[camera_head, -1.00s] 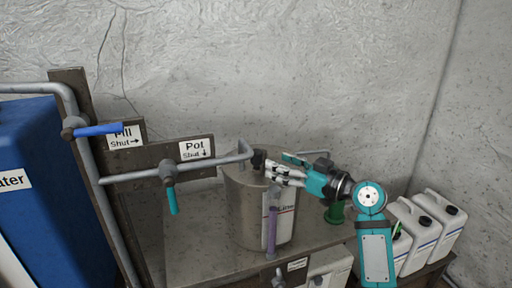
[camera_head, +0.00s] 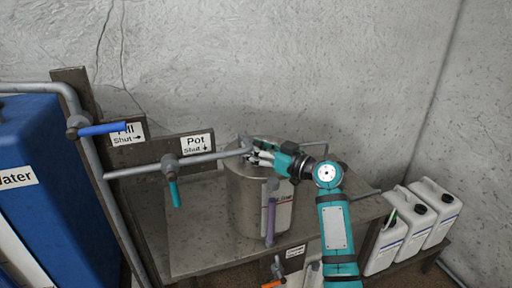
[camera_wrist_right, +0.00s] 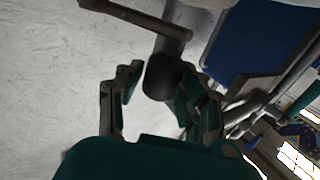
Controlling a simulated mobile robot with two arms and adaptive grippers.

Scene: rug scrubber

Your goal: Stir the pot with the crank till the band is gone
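The steel pot (camera_head: 246,205) stands on the metal bench, with a white label and an upright sight tube (camera_head: 271,215) on its front. The tube holds purple liquid with a paler part above it; I cannot make out a clear band. My right gripper (camera_head: 256,153) is over the pot's top. In the right wrist view, the crank's dark knob (camera_wrist_right: 162,78) is between my right fingers (camera_wrist_right: 157,92), near the right-hand one, with a small gap at the left-hand one. The crank arm (camera_wrist_right: 140,18) extends beyond it. My left gripper is out of view.
A pipe runs to the pot's top from the left, with a teal Pot valve handle (camera_head: 174,193) and a blue Fill handle (camera_head: 103,129). A blue water tank (camera_head: 45,170) stands left. White jugs (camera_head: 440,210) stand right. An orange handle (camera_head: 272,284) is below.

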